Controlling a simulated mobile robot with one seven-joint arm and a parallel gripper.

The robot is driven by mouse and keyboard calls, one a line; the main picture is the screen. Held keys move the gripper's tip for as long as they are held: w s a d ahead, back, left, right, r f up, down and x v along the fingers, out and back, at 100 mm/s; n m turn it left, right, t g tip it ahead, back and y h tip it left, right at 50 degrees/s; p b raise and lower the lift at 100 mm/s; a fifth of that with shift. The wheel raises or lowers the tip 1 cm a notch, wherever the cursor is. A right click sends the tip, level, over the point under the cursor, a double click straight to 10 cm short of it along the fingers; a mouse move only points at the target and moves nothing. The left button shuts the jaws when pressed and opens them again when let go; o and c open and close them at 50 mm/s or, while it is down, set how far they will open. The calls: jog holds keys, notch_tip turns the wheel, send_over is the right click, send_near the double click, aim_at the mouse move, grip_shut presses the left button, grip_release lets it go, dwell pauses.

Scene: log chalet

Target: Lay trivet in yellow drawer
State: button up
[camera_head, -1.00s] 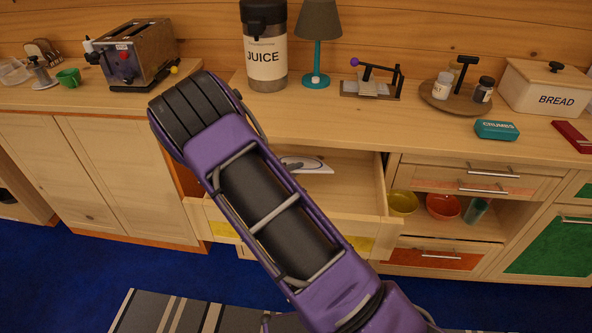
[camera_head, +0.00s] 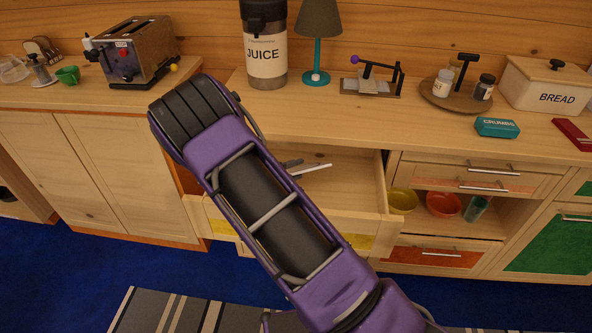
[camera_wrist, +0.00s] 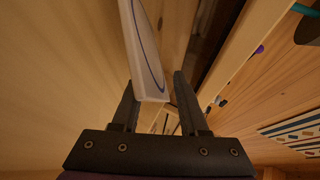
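The trivet (camera_wrist: 150,55) is a thin white slab with a blue curved line. In the wrist view its near end lies between the two fingers, closer to the left one, with a gap to the right one. In the head view the trivet (camera_head: 316,168) shows almost edge-on inside the open yellow drawer (camera_head: 372,224). My gripper (camera_wrist: 155,98) has its fingers apart, open around the trivet's end. In the head view dark fingertips show beside the trivet; my arm hides the rest. I cannot tell whether the trivet rests on the drawer floor.
A shelf at right holds a yellow bowl (camera_head: 403,201) and a red bowl (camera_head: 443,204). A juice dispenser (camera_head: 264,55) and lamp (camera_head: 319,40) stand on the counter above.

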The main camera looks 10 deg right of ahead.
jog(key=shift+r, duration=0.4)
jog(key=p+v, duration=0.2)
jog(key=v, duration=1)
jog(key=shift+r, duration=0.3)
